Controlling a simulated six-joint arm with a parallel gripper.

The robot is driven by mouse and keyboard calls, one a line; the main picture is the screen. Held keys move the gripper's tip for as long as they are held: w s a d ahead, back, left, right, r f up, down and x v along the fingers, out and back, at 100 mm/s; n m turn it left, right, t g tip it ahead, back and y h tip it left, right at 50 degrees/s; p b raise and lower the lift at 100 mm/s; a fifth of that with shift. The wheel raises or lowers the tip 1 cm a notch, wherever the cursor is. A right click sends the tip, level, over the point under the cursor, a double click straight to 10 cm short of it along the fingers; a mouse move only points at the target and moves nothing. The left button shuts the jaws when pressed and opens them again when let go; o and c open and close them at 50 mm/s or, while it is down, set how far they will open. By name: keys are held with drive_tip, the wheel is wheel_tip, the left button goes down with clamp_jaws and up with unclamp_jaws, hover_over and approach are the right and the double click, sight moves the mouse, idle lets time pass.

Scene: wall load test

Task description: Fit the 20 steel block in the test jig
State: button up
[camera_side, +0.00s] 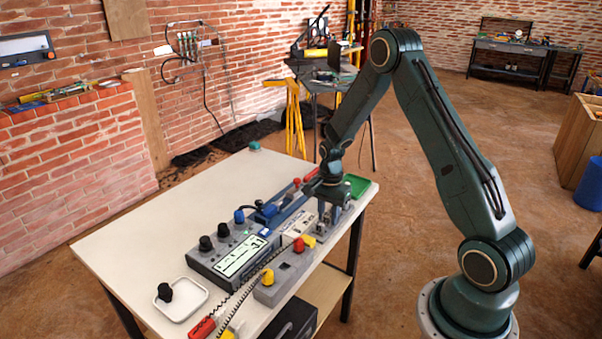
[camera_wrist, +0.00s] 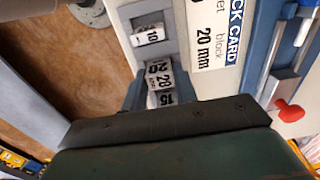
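My gripper (camera_side: 328,212) points down over a grey block rack (camera_side: 347,219) near the table's right edge. In the wrist view the dark gripper body fills the bottom, and its fingertips are mostly hidden. Just beyond it are small steel blocks with white labels. One block marked 10 (camera_wrist: 148,35) sits in a rack slot; a cluster of labelled blocks (camera_wrist: 160,78) shows closer to my gripper, one label seeming to read 20. I cannot tell whether any is gripped. A blue fixture, perhaps the test jig (camera_side: 275,214), lies left of my gripper; its blue side (camera_wrist: 275,55) shows at right in the wrist view.
A card reading "20 mm" (camera_wrist: 212,35) lies beside the rack. A red knob (camera_wrist: 289,110) stands near the fixture. A grey console (camera_side: 235,258), a knobbed grey box (camera_side: 285,278), a white dish (camera_side: 180,300) and a green tray (camera_side: 357,185) share the table.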

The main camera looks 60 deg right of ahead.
sight(328, 214)
drive_tip(key=c, duration=0.4)
drive_tip(key=shift+o, duration=0.2)
drive_tip(key=shift+r, duration=0.25)
drive_tip(key=shift+r, duration=2.8)
drive_tip(key=shift+w, duration=0.1)
drive_tip(key=w+d+r, duration=0.1)
drive_tip(key=w+d, duration=0.1)
drive_tip(key=w, duration=1.4)
drive_tip(key=shift+r, duration=0.25)
